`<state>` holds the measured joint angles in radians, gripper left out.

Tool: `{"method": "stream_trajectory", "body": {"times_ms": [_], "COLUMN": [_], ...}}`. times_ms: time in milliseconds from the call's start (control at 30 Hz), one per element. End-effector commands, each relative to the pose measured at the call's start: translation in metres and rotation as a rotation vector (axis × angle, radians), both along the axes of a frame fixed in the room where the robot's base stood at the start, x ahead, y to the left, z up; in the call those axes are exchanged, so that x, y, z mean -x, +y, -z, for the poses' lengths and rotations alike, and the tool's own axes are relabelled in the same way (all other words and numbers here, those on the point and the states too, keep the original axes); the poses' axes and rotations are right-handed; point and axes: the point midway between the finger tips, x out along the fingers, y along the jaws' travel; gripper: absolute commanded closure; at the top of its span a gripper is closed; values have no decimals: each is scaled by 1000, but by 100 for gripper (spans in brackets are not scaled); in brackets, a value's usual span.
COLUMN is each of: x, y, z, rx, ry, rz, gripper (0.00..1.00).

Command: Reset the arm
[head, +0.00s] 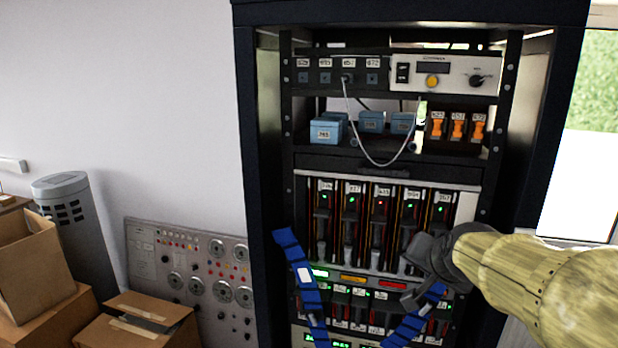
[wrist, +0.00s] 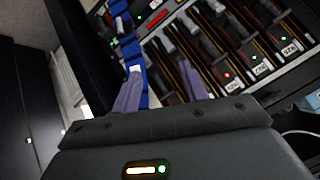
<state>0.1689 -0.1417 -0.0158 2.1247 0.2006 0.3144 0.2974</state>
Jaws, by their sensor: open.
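My gripper (head: 424,258) is dark grey and sits in front of the lower right part of the equipment rack (head: 246,130), at the end of my arm, which reaches in from the right. In the wrist view its two grey-purple fingers (wrist: 160,88) are spread apart with nothing between them. Behind them show the rack's upright modules (wrist: 232,50) and a blue strap (wrist: 130,50). In the head view the gripper hides part of the rightmost modules. I cannot tell whether it touches the rack.
Blue straps (head: 297,268) hang at the rack's lower front, one near my gripper (head: 418,318). A white cable (head: 364,145) loops across the upper shelves. Cardboard boxes (head: 140,325), a grey bin (head: 75,215) and a control panel (head: 190,255) stand at the left.

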Motion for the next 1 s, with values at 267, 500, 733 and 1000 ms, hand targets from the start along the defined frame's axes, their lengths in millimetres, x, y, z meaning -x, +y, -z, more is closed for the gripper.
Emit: {"method": "stream_trajectory", "body": {"times_ms": [267,500,733,1000], "x": [76,141,145,145], "y": [49,68,68,68], "z": [151,213,216,215], "rx": [167,251,258,256], "ry": [402,612,624,622], "rz": [-335,-560,-575,-572], "gripper": [56,56,56,64]}}
